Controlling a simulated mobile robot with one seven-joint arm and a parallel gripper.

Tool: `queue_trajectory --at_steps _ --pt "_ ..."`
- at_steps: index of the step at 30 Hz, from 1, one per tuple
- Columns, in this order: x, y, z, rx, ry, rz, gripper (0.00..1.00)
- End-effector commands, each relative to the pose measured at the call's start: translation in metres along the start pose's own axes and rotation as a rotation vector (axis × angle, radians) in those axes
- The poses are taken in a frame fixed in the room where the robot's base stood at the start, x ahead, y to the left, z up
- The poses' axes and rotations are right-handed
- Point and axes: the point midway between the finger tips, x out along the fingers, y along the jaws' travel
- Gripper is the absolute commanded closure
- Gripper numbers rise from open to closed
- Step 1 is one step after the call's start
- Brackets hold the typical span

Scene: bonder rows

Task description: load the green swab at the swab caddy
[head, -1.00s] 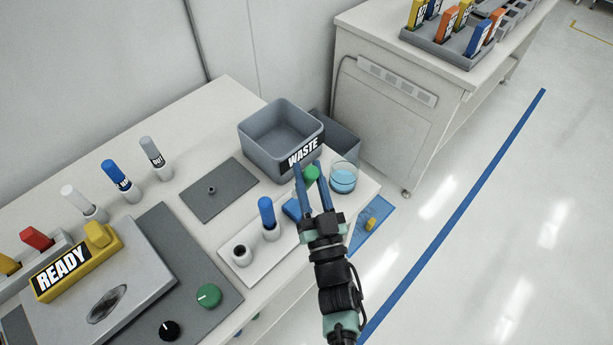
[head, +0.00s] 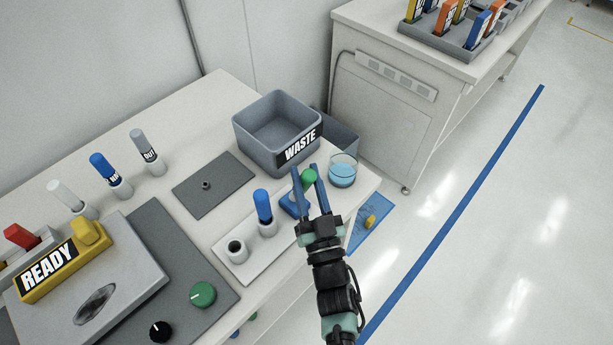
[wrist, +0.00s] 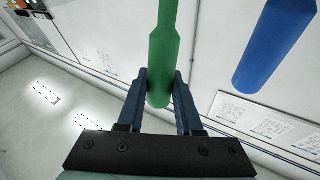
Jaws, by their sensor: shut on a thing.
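The green swab (head: 309,177) is between the fingertips of my gripper (head: 308,184), which is shut on it. In the wrist view the green swab (wrist: 163,55) runs up from between the two blue fingers (wrist: 161,90). The swab caddy (head: 238,273) is a white tray on the bench, left of my gripper. It has an empty round holder (head: 236,249) and a holder with a blue swab (head: 263,205) upright in it. The blue swab also shows at the right in the wrist view (wrist: 272,48). A blue block (head: 290,203) lies behind my fingers, partly hidden.
A grey WASTE bin (head: 247,143) stands behind my gripper, and a beaker of blue liquid (head: 342,172) close to its right. A grey plate (head: 213,187), several upright swabs and a yellow READY block (head: 49,272) are to the left.

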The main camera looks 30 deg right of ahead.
Motion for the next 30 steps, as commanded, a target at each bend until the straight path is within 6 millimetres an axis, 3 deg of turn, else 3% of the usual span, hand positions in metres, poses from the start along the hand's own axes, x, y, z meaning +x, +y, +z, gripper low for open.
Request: queue_trajectory --at_steps 30 --pt "-0.003 0.002 0.010 0.000 0.000 0.000 1.00"
